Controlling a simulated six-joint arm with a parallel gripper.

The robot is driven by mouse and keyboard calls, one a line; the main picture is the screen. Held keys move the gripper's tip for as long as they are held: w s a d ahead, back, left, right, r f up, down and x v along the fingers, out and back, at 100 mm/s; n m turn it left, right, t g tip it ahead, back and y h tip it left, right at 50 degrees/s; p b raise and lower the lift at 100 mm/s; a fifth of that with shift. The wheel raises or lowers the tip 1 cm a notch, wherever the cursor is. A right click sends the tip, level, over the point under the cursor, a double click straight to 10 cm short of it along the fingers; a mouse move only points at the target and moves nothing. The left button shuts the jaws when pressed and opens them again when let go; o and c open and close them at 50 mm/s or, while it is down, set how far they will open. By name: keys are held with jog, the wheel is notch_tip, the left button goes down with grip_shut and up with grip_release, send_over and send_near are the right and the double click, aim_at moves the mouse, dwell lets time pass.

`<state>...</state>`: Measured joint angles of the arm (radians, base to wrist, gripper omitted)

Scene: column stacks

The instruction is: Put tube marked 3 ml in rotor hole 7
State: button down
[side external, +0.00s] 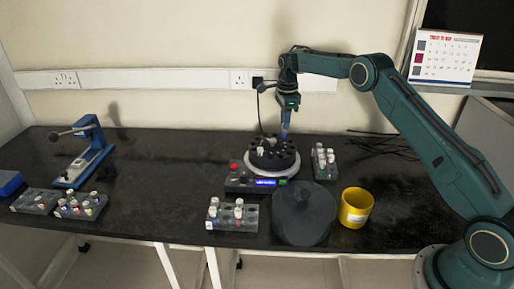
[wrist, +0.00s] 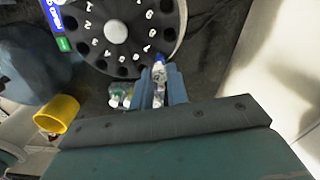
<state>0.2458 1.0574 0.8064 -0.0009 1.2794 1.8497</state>
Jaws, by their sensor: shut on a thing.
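The black centrifuge rotor (side external: 272,150) sits in its base on the bench, with its ring of numbered holes facing up; it also shows in the wrist view (wrist: 113,52). My gripper (side external: 285,133) is above the rotor's rear right edge. The tube's marking is too small to read. I cannot tell whether its lower end is in a hole.
A tube rack (side external: 324,160) stands right of the centrifuge, another rack (side external: 231,216) in front. A dark round lid (side external: 303,214) and a yellow cup (side external: 355,208) lie front right. The bench between is clear.

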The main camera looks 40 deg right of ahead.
jog(key=shift+f, duration=1.4)
jog(key=c, duration=1.3)
grip_release()
jog(key=shift+o, duration=0.5)
jog(key=shift+o, duration=1.2)
jog(key=shift+r, duration=0.1)
jog(key=shift+r, duration=2.85)
